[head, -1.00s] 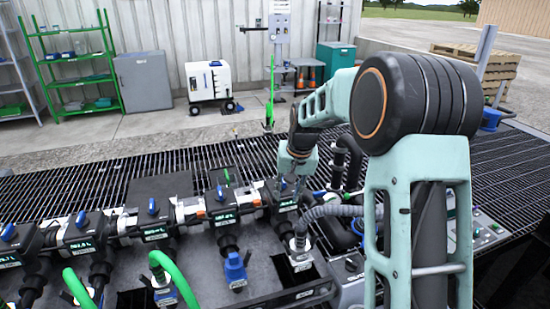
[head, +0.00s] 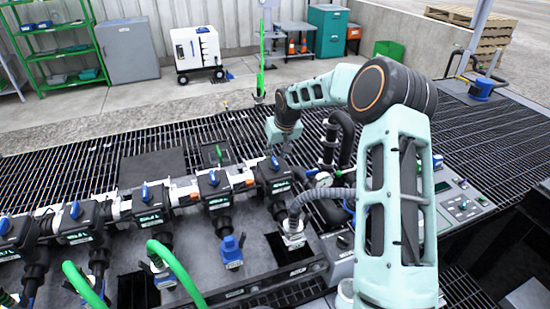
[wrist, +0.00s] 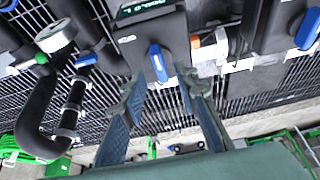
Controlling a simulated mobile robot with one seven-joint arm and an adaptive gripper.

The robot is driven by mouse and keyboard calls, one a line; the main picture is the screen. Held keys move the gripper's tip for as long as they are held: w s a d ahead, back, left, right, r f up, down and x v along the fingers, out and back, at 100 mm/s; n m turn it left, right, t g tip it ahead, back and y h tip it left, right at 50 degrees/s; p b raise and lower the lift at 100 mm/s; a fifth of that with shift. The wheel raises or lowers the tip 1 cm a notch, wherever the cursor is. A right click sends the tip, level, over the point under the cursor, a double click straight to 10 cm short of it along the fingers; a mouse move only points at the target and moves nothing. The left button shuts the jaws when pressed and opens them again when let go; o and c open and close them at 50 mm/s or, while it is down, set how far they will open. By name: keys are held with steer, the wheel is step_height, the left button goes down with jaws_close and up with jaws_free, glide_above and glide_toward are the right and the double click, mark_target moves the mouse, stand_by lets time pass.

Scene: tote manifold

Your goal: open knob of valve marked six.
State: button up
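The rightmost valve in the row is a black box (head: 275,180) with a lit green display and a blue knob (head: 275,163) on top. Its number is too small to read. My gripper (head: 285,150) is just behind and above this knob in the head view. In the wrist view my gripper (wrist: 160,80) is open, its two blue-padded fingers apart. The blue knob (wrist: 158,63) lies just beyond the gap between the fingertips, and no contact is visible. The display (wrist: 145,9) above it is not clearly legible.
A neighbouring valve has a blue knob (head: 213,178); more valves continue left. Black pipes (head: 345,135) and a gauge (wrist: 55,37) stand beside the rightmost valve. A grey hose (head: 320,197) and green hoses (head: 175,268) cross the front. Open grating (head: 420,130) lies behind.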

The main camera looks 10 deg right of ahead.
mark_target(275, 161)
steer(key=shift+x, duration=1.8)
steer(key=shift+c, duration=0.3)
jaws_close()
